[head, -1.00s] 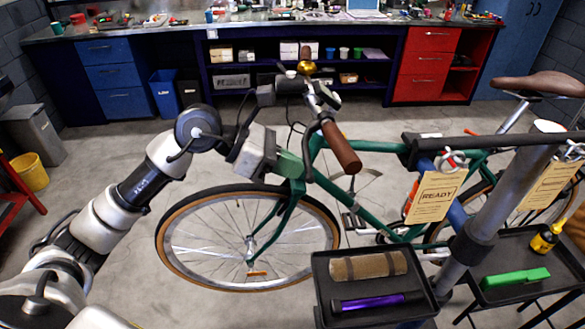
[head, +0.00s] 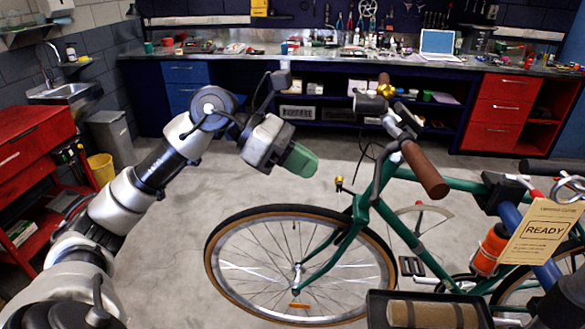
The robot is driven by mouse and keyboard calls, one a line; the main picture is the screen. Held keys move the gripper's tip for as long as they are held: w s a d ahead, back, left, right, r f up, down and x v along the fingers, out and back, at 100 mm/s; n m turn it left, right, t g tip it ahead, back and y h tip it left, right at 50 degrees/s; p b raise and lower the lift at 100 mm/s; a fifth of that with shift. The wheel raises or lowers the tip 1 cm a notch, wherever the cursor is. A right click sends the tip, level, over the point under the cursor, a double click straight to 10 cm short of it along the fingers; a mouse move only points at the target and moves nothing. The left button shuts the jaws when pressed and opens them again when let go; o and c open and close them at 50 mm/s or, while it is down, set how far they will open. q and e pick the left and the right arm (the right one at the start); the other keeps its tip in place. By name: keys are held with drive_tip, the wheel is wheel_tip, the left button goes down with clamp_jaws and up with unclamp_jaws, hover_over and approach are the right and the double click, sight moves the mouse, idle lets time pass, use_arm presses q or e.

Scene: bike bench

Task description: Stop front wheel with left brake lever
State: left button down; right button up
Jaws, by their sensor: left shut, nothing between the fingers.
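The green bike (head: 415,245) stands with its front wheel (head: 218,245) toward the left; whether the wheel turns cannot be told. The near brown grip (head: 425,170) is on the handlebar's left side. Dark and silver parts (head: 408,118) sit beside it; the left brake lever is hard to make out among them. My left gripper (head: 304,161), with green fingers, is shut and empty. It hangs in the picture above the wheel and left of the handlebar, with a gap to the near grip. My right gripper is not in view.
A dark tray (head: 376,312) with a brown roll (head: 432,315) is at the bottom. A paper READY tag (head: 543,232) and an orange bottle (head: 490,250) are at the right. The workbench (head: 345,58) lies behind. Floor left of the wheel is clear.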

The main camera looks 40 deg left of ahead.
use_arm(q)
drive_tip(key=shift+v, duration=1.15)
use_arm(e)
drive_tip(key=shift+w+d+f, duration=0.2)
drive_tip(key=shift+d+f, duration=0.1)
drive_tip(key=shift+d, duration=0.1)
use_arm(q)
drive_tip(key=shift+d, duration=0.1)
